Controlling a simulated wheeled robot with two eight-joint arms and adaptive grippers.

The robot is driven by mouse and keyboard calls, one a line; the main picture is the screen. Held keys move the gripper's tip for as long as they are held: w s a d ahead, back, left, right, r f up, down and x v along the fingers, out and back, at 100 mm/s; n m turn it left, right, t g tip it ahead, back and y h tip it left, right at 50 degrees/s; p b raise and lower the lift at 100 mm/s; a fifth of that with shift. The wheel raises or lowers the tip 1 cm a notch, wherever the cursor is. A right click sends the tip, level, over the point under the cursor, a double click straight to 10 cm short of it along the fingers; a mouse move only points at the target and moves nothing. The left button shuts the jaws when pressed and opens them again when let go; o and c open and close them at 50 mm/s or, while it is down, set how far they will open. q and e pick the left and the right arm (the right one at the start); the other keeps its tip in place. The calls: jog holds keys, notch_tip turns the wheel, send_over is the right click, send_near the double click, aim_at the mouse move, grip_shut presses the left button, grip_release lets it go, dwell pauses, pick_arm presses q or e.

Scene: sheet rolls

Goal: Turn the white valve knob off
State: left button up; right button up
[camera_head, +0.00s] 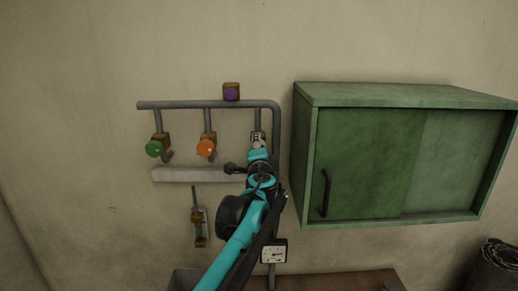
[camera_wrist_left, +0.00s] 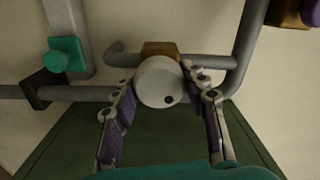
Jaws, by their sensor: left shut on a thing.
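The white valve knob (camera_wrist_left: 158,80) shows in the left wrist view as a round pale disc with a dark dot low on its right side. It sits in front of a brown block on a grey pipe. My left gripper (camera_wrist_left: 156,84) has one finger at each side of the knob and is shut on it. In the head view my left gripper (camera_head: 257,146) is at the rightmost of the valves and largely hides the knob. My right gripper is in neither view.
A green knob (camera_head: 154,148) and an orange knob (camera_head: 206,148) are to the left on the same pipework (camera_head: 190,104). A purple-faced block (camera_head: 231,92) is on the top pipe. A green cabinet (camera_head: 365,160) stands close on the right.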

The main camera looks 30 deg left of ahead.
pick_arm(q)
jog(key=m, duration=0.4)
jog(key=shift+m, duration=0.3)
jog(key=shift+f+m, duration=0.1)
jog(key=shift+m, duration=1.8)
jog(key=o, duration=1.2)
jog(key=v, duration=1.2)
jog(key=shift+f, duration=0.1)
jog(key=shift+w, duration=0.1)
